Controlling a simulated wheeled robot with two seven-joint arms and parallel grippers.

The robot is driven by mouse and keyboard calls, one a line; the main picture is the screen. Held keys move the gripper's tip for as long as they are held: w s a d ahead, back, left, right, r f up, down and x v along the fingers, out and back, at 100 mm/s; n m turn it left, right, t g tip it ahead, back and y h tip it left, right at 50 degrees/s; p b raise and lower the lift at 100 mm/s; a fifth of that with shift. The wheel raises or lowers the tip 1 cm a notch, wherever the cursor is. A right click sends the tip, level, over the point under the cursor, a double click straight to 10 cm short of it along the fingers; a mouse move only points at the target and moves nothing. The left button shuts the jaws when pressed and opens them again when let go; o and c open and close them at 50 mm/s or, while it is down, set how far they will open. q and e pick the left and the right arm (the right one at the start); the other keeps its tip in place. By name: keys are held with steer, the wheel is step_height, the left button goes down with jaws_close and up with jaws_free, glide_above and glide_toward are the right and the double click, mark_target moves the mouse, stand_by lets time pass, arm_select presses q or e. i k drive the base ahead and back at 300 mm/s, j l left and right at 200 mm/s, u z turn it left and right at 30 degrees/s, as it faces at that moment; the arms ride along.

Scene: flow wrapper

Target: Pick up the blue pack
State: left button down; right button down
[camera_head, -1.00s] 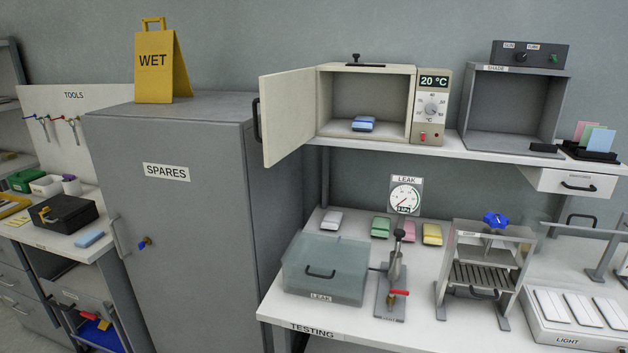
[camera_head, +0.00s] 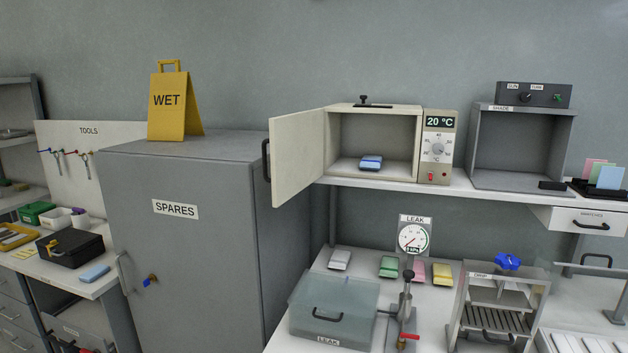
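A blue pack (camera_head: 371,162) lies on the floor of the small cream oven (camera_head: 345,172), whose door (camera_head: 297,158) stands open to the left. The oven sits on the upper shelf and its display reads 20 °C. Another light blue pack (camera_head: 94,273) lies on the tool bench at the left, in front of a black box. Neither of my grippers is in view.
A grey spares cabinet (camera_head: 190,255) with a yellow WET sign (camera_head: 172,112) stands left of the oven. An open shade box (camera_head: 520,150) stands to its right.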

mark_target(370, 162)
steer(key=j+z, duration=0.35)
steer(key=j, duration=0.65)
steer(key=j+z, duration=0.35)
steer(key=j, duration=0.6)
steer(key=i+j+z, duration=0.1)
steer(key=j, duration=0.2)
steer(key=i+j+z, duration=0.2)
steer(key=i+j, duration=0.15)
steer(key=j, duration=0.25)
